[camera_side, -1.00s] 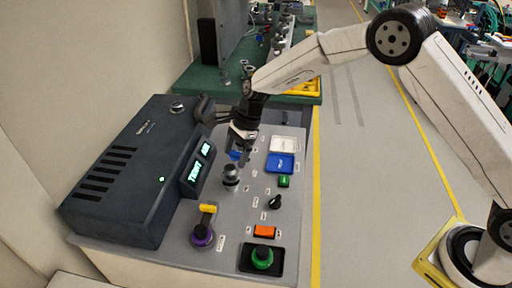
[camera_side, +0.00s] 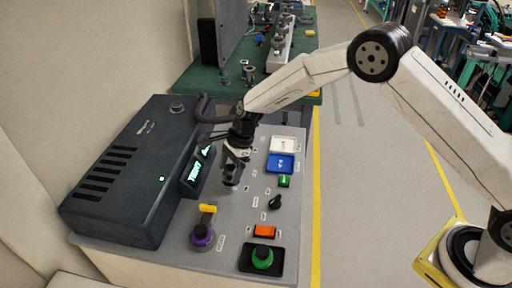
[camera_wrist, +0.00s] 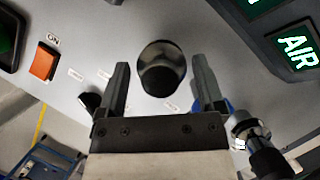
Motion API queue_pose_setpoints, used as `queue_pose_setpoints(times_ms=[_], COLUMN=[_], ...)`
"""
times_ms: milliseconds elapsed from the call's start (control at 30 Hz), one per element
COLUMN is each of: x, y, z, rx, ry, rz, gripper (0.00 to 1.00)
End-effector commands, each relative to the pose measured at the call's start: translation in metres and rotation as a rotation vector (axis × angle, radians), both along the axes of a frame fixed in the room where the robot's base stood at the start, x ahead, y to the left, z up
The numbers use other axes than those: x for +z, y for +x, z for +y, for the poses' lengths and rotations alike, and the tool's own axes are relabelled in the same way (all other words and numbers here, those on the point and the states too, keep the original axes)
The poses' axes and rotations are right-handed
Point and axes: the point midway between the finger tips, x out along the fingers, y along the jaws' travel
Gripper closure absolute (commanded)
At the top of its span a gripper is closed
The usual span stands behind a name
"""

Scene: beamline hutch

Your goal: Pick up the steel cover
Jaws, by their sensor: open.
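The steel cover (camera_side: 231,181) stands on the grey panel, a small shiny cylinder partly hidden by my gripper in the side view. In the wrist view it shows from above as a dark, mirror-like round top (camera_wrist: 162,66). My gripper (camera_side: 233,168) is right over it, pointing down. In the wrist view its two fingers (camera_wrist: 160,84) are apart, one on each side of the cover in the picture, with bare panel visible between them and it. How far down the fingers reach beside the cover cannot be told.
A dark instrument box (camera_side: 130,165) with a lit green display (camera_side: 198,172) stands close on the left.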

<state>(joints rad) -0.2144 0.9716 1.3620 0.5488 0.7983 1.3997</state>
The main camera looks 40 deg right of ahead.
Motion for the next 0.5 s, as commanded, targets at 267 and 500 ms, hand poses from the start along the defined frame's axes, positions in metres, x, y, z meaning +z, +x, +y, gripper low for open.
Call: queue_pose_setpoints(times_ms=[267, 500], x=[0.0004, 0.0005], y=[0.0000, 0.0000], z=[-0.0002, -0.0002], rx=[0.000, 0.000], ry=[0.000, 0.000], rz=[0.000, 0.000], gripper=[0.13, 0.83])
